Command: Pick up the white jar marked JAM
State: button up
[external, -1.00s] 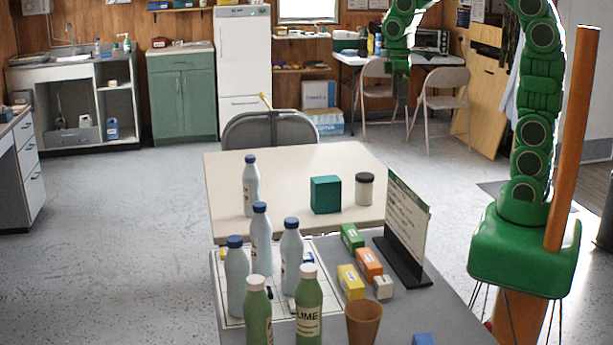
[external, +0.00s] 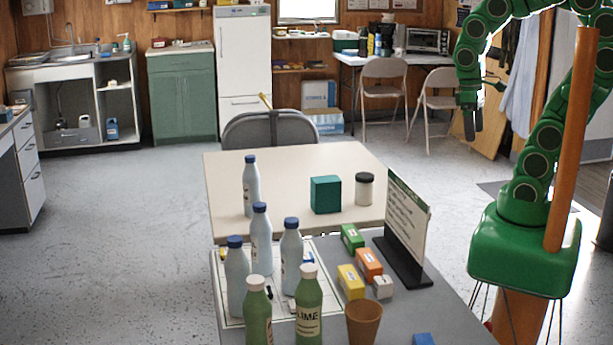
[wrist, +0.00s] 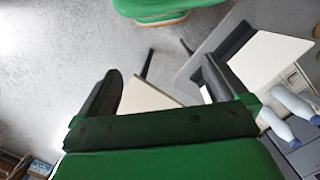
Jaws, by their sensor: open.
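A white jar (external: 364,190) with a black lid stands upright on the far cream table, right of a teal box. Its marking is too small to read. My gripper (external: 472,125) hangs in the air to the right of the jar and higher in the external view, well apart from it. In the wrist view, my gripper (wrist: 167,50) has its fingers spread with nothing between them. I cannot make out the jar in the wrist view.
The teal box (external: 325,194) is close beside the jar. A sign on a black base (external: 404,268) stands on the near grey table. Several bottles (external: 261,240), small boxes (external: 369,264) and a brown cup (external: 364,322) are there too. A chair (external: 270,130) stands behind the cream table.

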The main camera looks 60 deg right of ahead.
jog(key=shift+s+f, duration=0.15)
jog(key=shift+s, duration=0.35)
jog(key=shift+c, duration=0.2)
jog(key=shift+a, duration=0.1)
